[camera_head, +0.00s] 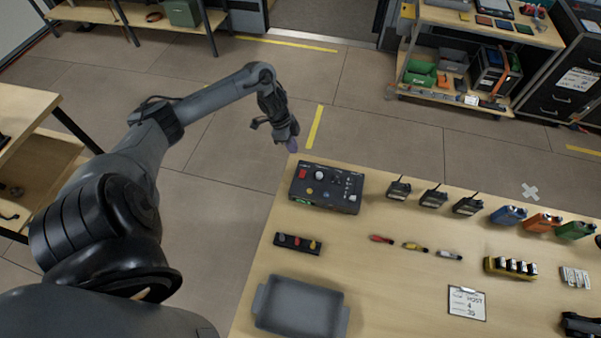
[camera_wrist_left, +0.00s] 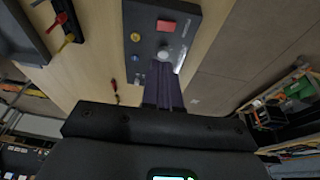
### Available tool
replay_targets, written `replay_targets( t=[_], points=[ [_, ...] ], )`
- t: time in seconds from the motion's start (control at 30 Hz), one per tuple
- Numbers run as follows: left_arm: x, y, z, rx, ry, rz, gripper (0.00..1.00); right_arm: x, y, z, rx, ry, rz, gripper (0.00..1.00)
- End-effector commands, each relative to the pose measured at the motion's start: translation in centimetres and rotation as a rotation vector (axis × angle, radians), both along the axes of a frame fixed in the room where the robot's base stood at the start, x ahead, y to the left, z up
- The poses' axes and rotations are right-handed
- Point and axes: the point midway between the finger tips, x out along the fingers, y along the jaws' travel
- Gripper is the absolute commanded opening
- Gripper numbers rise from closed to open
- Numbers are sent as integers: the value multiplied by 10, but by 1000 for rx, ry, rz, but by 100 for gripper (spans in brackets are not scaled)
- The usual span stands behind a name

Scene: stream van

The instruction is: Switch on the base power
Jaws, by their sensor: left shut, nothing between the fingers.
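The base, a black control box (camera_head: 325,188), sits at the table's far left corner. A red rocker-like switch (camera_head: 302,174) is at its far left, with a pale knob (camera_head: 319,174) beside it and a green part on its near side. In the left wrist view the red switch (camera_wrist_left: 166,26) and the pale knob (camera_wrist_left: 163,52) lie beyond my fingertips. My left gripper (camera_head: 292,144) is shut and empty, appearing past the box's far edge in the head view. Its fingers (camera_wrist_left: 163,82) overlap the box's edge in the wrist view; contact cannot be told. My right gripper is out of view.
Several radios (camera_head: 433,196) stand right of the box. A small black strip with coloured levers (camera_head: 298,243) and a grey tray (camera_head: 300,308) lie nearer. Small coloured tools, battery-like packs and a clipboard (camera_head: 467,303) are on the table. Shelves (camera_head: 460,95) stand behind; the floor between is clear.

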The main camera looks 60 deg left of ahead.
Motion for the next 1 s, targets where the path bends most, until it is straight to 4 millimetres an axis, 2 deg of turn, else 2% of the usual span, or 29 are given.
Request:
replay_targets(
  t=[0.3,0.47,0.67,1.0],
  points=[
    [0,-1,-1,-1,-1,0,0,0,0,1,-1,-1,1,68],
    [2,-3,-9,-3,-1,0,0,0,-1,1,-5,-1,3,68],
    [6,-10,-34,-5,1,2,0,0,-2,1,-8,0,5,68],
    [17,-24,-95,-5,0,1,0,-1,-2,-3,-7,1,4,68]
  ],
)
